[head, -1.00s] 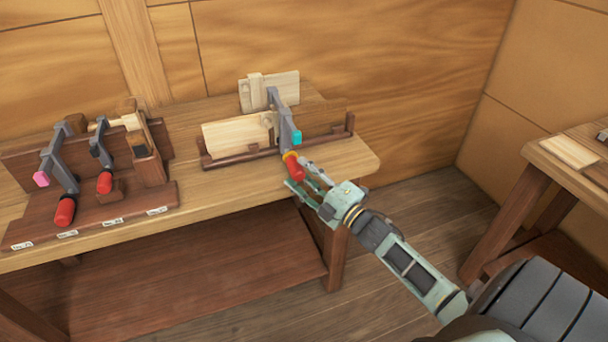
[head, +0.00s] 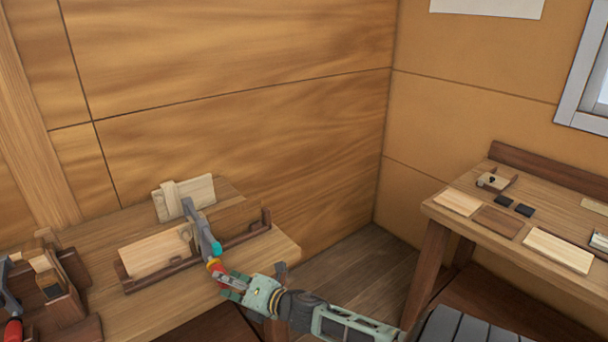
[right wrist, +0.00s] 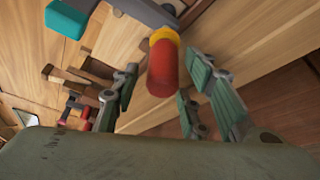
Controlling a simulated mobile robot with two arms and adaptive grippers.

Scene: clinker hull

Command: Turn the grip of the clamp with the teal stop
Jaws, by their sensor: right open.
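The clamp (head: 201,228) with the teal stop (head: 217,248) is set over the pale boards in the wooden cradle on the left bench. Its grip (right wrist: 162,68) is red with a yellow collar; in the head view the grip is partly covered by my right gripper (head: 228,283). In the right wrist view the teal stop (right wrist: 65,19) is at the upper left. My right gripper is open, and in that view the red grip shows between its spread fingers, with gaps visible on both sides. My left gripper is not in view.
The wooden cradle (head: 130,287) holds a pale board (head: 152,254); another pale board (head: 200,192) stands behind it. A rack with other clamps is at the lower left. A second bench (head: 440,208) with flat pieces stands at the right, with open floor between the benches.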

